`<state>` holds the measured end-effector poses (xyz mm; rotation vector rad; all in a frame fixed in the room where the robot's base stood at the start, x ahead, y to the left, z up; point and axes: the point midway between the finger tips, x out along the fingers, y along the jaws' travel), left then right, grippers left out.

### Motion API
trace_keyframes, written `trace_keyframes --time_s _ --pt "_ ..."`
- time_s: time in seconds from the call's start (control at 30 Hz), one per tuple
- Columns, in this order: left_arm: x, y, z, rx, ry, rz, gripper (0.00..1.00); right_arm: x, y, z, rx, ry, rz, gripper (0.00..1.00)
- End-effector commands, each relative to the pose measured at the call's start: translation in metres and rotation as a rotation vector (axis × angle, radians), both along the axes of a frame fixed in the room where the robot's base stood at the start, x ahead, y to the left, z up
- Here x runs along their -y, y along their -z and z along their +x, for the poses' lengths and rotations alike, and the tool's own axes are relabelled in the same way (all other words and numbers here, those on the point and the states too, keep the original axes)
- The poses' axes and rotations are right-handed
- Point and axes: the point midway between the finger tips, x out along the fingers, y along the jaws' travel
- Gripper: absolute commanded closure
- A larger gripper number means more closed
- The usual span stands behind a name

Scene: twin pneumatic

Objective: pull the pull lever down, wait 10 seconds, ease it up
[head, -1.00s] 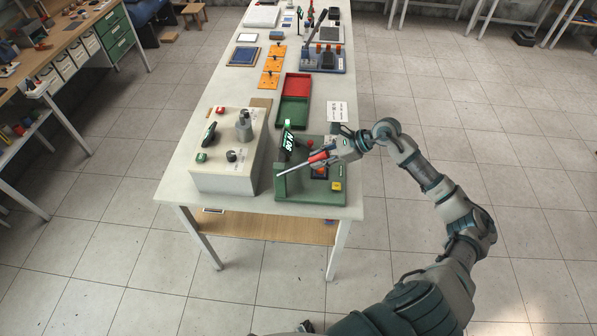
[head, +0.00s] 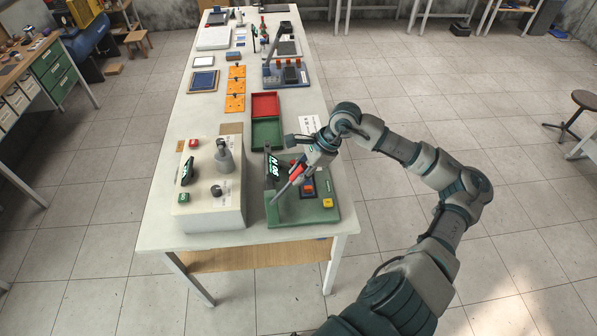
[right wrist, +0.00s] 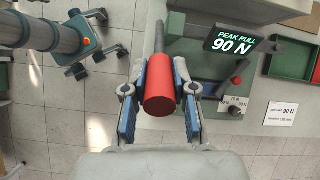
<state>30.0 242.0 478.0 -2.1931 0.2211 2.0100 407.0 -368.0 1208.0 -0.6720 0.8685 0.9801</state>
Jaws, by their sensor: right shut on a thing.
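The pull lever has a grey rod and a red handle (head: 296,171), on a green base (head: 290,213) at the bench's near end. My right gripper (head: 302,168) is shut on the handle. In the right wrist view, its blue-padded fingers (right wrist: 160,96) lie either side of the red handle (right wrist: 160,101), with the rod running away behind it. The dark display (right wrist: 234,44) reads "PEAK PULL 90 N".
A pale control box (head: 212,200) with knobs stands close left of the green base. A yellow button (head: 328,203) is at the base's near right corner. Red and green trays (head: 266,132) lie behind. A white card (head: 309,125) lies at the right.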

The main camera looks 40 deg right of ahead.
Motion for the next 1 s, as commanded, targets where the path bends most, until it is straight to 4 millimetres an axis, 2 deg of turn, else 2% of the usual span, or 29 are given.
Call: trace_keyframes --time_s 0.17,0.2,0.27,0.67,1.0 --pt "-0.004 0.0 -0.001 -0.002 -0.002 0.004 1.0 -0.002 0.0 0.0 0.003 -0.003 0.009 1.0" --pt "-0.003 0.0 -0.001 -0.002 -0.002 0.004 1.0 -0.003 0.0 0.0 0.004 -0.004 0.01 0.64" --pt "-0.003 0.0 -0.001 -0.002 -0.002 0.004 1.0 -0.003 0.0 0.001 0.004 -0.003 0.009 0.49" --pt "-0.001 0.0 0.002 0.004 -0.002 -0.001 1.0 0.002 -0.006 -0.002 0.003 -0.001 0.005 0.48" --pt "-0.001 0.0 0.002 0.003 -0.002 -0.001 1.0 0.029 -0.058 -0.017 0.006 0.003 0.004 0.48"
